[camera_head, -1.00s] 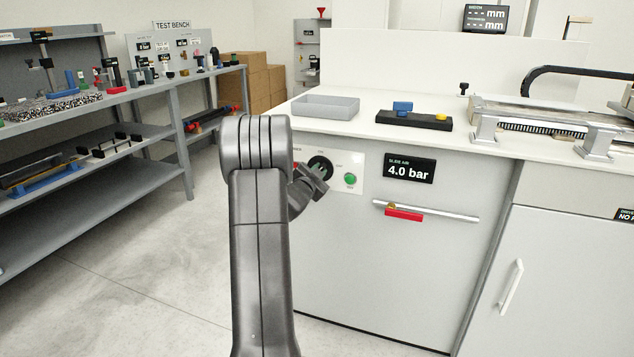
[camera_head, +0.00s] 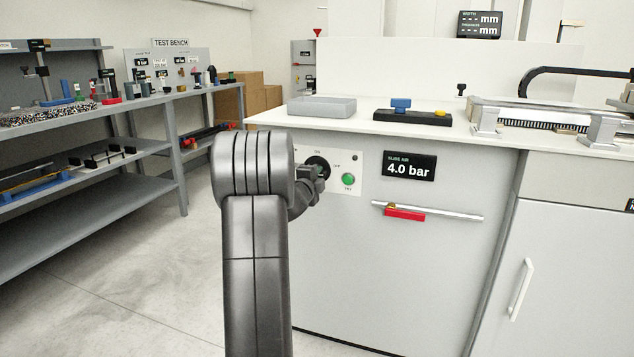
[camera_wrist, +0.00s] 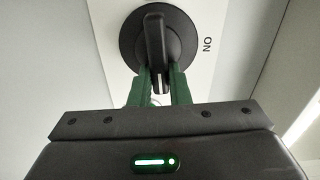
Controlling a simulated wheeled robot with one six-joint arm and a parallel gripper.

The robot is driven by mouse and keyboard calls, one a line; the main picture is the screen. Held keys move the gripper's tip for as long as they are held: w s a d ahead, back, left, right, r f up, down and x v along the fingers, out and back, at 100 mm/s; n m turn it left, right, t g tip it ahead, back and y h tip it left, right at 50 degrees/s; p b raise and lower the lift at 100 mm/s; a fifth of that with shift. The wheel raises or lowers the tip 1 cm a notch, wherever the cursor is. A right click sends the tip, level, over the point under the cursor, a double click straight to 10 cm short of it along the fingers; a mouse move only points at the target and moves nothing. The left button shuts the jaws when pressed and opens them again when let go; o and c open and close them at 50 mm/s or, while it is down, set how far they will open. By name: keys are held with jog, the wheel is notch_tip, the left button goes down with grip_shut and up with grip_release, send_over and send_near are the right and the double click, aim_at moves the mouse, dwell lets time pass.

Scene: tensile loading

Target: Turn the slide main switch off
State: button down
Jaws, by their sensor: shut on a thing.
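The slide main switch is a black round rotary knob on a white plate on the front of the grey cabinet. In the head view the knob (camera_head: 318,163) is partly hidden behind my arm and gripper. My gripper (camera_head: 308,180) is right at it. In the wrist view the knob (camera_wrist: 157,30) shows its raised handle bar. The green fingers of my gripper (camera_wrist: 160,88) are shut on the lower end of that bar, one on each side. The word ON is printed on the plate, to the right of the knob in the wrist view.
A green button (camera_head: 348,179) sits on the same plate, right of the knob. A display (camera_head: 409,166) reads 4.0 bar. A rail with a red-handled valve (camera_head: 404,214) runs below it. A grey tray (camera_head: 322,107) stands on the worktop above. Open floor lies to the left.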

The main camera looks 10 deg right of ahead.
jog(key=shift+f+m, duration=0.15)
jog(key=shift+m, duration=0.35)
jog(key=c, duration=1.4)
grip_release()
jog(key=shift+o, duration=0.2)
jog(key=v, duration=1.3)
jog(key=shift+s+a+p, duration=0.25)
jog(key=shift+s+p, duration=0.1)
jog(key=shift+p, duration=0.1)
jog(key=shift+w+d, duration=0.1)
jog(key=b+x, duration=0.1)
jog(key=x, duration=1.2)
jog(key=shift+w+d, duration=0.2)
jog(key=shift+w, duration=0.05)
